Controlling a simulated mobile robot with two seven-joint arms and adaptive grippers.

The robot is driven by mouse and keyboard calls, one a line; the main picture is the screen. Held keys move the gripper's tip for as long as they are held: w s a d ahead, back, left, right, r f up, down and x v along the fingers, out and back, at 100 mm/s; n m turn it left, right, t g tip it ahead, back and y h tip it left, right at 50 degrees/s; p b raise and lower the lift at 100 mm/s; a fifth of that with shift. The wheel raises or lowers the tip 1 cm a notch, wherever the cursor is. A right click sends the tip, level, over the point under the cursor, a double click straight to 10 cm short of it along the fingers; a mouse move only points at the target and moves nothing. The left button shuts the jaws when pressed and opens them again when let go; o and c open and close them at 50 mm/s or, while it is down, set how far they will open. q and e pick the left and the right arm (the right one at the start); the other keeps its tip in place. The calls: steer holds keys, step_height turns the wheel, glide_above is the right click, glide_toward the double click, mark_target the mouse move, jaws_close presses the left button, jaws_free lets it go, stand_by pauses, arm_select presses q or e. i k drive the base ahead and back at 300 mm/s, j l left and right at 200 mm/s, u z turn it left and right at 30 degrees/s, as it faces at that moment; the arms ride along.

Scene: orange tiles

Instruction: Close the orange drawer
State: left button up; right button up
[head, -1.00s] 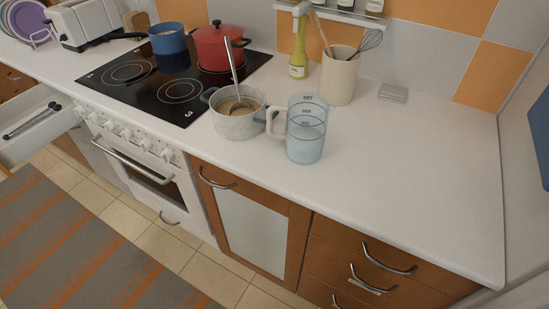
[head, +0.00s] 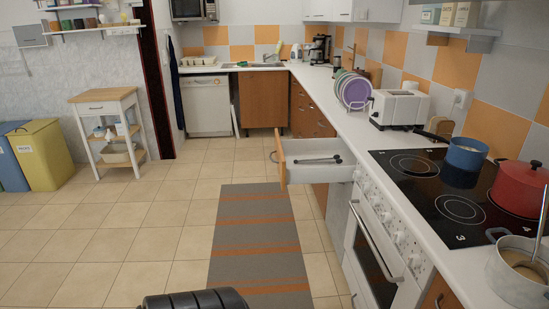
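The orange drawer (head: 316,172) stands pulled out from the counter run, just past the stove. Its orange-brown front (head: 281,164) faces left and carries a metal handle (head: 273,157). Its white inside holds a dark-tipped utensil (head: 318,160). A dark rounded part of mine shows at the bottom edge, but I cannot tell which part it is. Neither gripper can be made out, and nothing touches the drawer.
The stove (head: 375,250) and counter line the right side, with a blue pot (head: 466,154), a red pot (head: 519,189) and a toaster (head: 398,108). A striped rug (head: 255,245) lies before them. A small cart (head: 108,132) stands beyond.

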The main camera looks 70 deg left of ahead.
mark_target(286, 151)
steer(key=k+j+u, duration=0.2)
steer(key=u, duration=0.2)
steer(key=k+j+u, duration=0.15)
steer(key=j+u, duration=0.3)
steer(key=u, duration=1)
steer(key=i+j+z, duration=0.15)
steer(key=i+j, duration=0.2)
steer(key=i, duration=0.3)
steer(key=i+j+z, duration=0.15)
steer(key=i+j, duration=0.25)
steer(key=i, duration=0.3)
steer(key=i+j+z, duration=0.15)
steer(key=i+j, duration=0.3)
steer(key=i, duration=0.15)
